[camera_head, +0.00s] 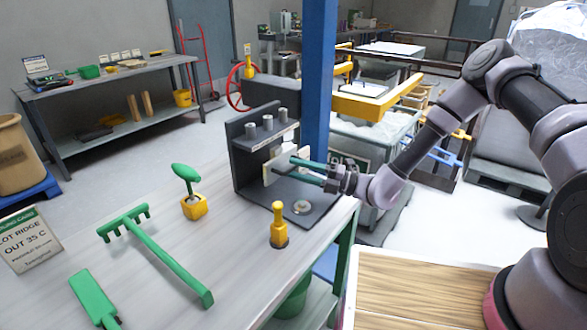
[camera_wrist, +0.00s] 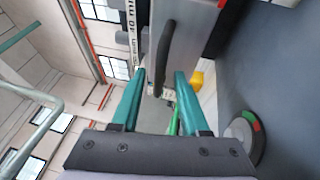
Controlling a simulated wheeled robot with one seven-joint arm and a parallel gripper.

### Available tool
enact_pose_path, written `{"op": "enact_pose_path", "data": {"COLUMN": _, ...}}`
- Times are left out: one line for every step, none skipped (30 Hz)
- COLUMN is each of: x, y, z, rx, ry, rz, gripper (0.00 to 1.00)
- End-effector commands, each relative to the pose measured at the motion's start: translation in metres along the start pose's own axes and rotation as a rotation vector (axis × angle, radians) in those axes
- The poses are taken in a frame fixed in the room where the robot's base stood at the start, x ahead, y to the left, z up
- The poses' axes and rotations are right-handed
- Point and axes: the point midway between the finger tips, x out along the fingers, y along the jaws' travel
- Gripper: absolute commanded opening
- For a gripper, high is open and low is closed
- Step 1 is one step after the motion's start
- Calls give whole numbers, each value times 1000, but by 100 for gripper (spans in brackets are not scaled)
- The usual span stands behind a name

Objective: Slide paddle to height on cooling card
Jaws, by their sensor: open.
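The cooling card (camera_head: 30,240) stands at the left edge of the table; its readable text includes "LOT RIDGE" and "OUT 35 C". A dark grey stand (camera_head: 243,165) holds a pale upright plate (camera_head: 272,168), seemingly the paddle, though I cannot tell for certain. My gripper (camera_head: 292,169) is open, its teal fingers beside the plate. In the wrist view my gripper (camera_wrist: 160,78) has its fingertips either side of a dark upright bar (camera_wrist: 165,55); contact is unclear. A pale strip with minute markings (camera_wrist: 131,25) runs beside it. The plate's far side is hidden.
A blue post (camera_head: 319,80) rises behind the stand. The table's right edge lies under my arm.

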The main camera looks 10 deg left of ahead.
Motion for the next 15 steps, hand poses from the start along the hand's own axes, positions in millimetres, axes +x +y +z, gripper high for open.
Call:
{"op": "enact_pose_path", "data": {"x": -10, "y": 0, "z": 1, "rx": 1, "ry": -4, "rz": -2, "gripper": 45}}
{"op": "enact_pose_path", "data": {"x": -16, "y": 0, "z": 1, "rx": 0, "ry": -4, "rz": -2, "gripper": 45}}
{"op": "enact_pose_path", "data": {"x": -24, "y": 0, "z": 1, "rx": 0, "ry": -4, "rz": -2, "gripper": 45}}
{"op": "enact_pose_path", "data": {"x": -31, "y": 0, "z": 2, "rx": 0, "ry": -5, "rz": -2, "gripper": 45}}
{"op": "enact_pose_path", "data": {"x": -38, "y": 0, "z": 1, "rx": 0, "ry": -4, "rz": -1, "gripper": 45}}
{"op": "enact_pose_path", "data": {"x": -46, "y": 0, "z": 1, "rx": 0, "ry": -4, "rz": -1, "gripper": 45}}
{"op": "enact_pose_path", "data": {"x": -52, "y": 0, "z": 1, "rx": -1, "ry": -4, "rz": -1, "gripper": 45}}
{"op": "enact_pose_path", "data": {"x": -58, "y": 0, "z": 1, "rx": -1, "ry": -4, "rz": -2, "gripper": 45}}
{"op": "enact_pose_path", "data": {"x": -64, "y": 0, "z": 1, "rx": 0, "ry": -4, "rz": -1, "gripper": 45}}
{"op": "enact_pose_path", "data": {"x": -69, "y": 0, "z": 1, "rx": 0, "ry": -4, "rz": -1, "gripper": 45}}
{"op": "enact_pose_path", "data": {"x": -74, "y": 0, "z": 1, "rx": 0, "ry": -4, "rz": 0, "gripper": 45}}
{"op": "enact_pose_path", "data": {"x": -79, "y": 0, "z": 1, "rx": -1, "ry": -2, "rz": -1, "gripper": 45}}
{"op": "enact_pose_path", "data": {"x": -82, "y": 0, "z": 1, "rx": 0, "ry": -2, "rz": -1, "gripper": 45}}
{"op": "enact_pose_path", "data": {"x": -85, "y": 0, "z": 1, "rx": 0, "ry": -2, "rz": -1, "gripper": 45}}
{"op": "enact_pose_path", "data": {"x": -88, "y": 0, "z": 0, "rx": -1, "ry": -2, "rz": 0, "gripper": 45}}
